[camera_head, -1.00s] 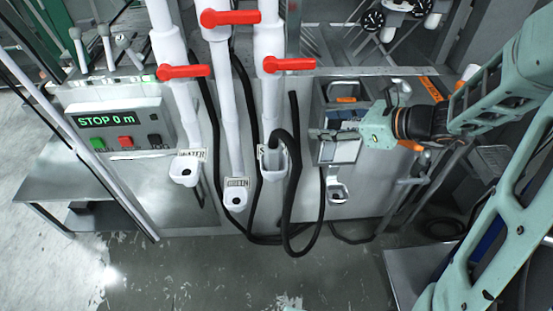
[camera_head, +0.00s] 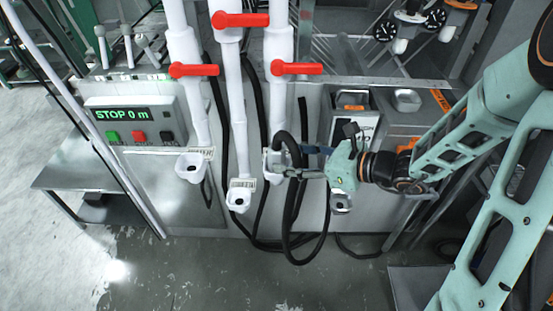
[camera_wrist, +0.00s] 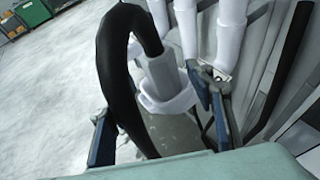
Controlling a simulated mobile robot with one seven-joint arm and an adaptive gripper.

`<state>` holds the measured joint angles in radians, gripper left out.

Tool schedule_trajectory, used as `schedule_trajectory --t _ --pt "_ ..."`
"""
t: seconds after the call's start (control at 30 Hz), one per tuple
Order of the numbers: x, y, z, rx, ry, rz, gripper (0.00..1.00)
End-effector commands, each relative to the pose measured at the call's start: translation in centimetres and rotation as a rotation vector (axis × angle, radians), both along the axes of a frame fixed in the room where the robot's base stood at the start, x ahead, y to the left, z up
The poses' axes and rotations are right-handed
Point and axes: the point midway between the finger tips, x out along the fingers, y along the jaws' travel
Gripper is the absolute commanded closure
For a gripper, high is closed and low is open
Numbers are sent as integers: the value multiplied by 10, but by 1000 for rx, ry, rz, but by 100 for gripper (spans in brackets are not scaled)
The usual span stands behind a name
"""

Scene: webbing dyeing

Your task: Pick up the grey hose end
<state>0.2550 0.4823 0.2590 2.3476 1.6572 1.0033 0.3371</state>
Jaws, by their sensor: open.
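The grey hose end (camera_wrist: 161,74) sits upright in a white cup-shaped holder (camera_wrist: 168,100) in the wrist view. A black hose (camera_wrist: 122,62) arches from its top and hangs down to the left. My gripper (camera_wrist: 158,112) is open, with one finger left of the black hose and the other right of the hose end. In the head view my gripper (camera_head: 290,162) reaches in from the right at the third holder, and its fingers and the hose (camera_head: 289,205) partly cover the hose end. Whether a finger touches the hose I cannot tell.
White pipes with red lever handles (camera_head: 240,20) stand directly above the holders. Two more white holders (camera_head: 191,167) are to the left, and another (camera_head: 341,203) is below my gripper. A control box (camera_head: 135,124) reads "STOP 0 m". Open floor lies in front.

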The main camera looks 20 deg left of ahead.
Motion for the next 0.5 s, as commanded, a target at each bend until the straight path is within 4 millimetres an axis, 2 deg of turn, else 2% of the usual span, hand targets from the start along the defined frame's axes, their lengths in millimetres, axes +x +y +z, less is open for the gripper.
schedule_trajectory --t 0.2,0.3,0.5 --pt "10 32 -7 2 3 5 51" --pt "13 41 -11 0 1 4 51" --pt "14 44 -13 0 0 1 51"
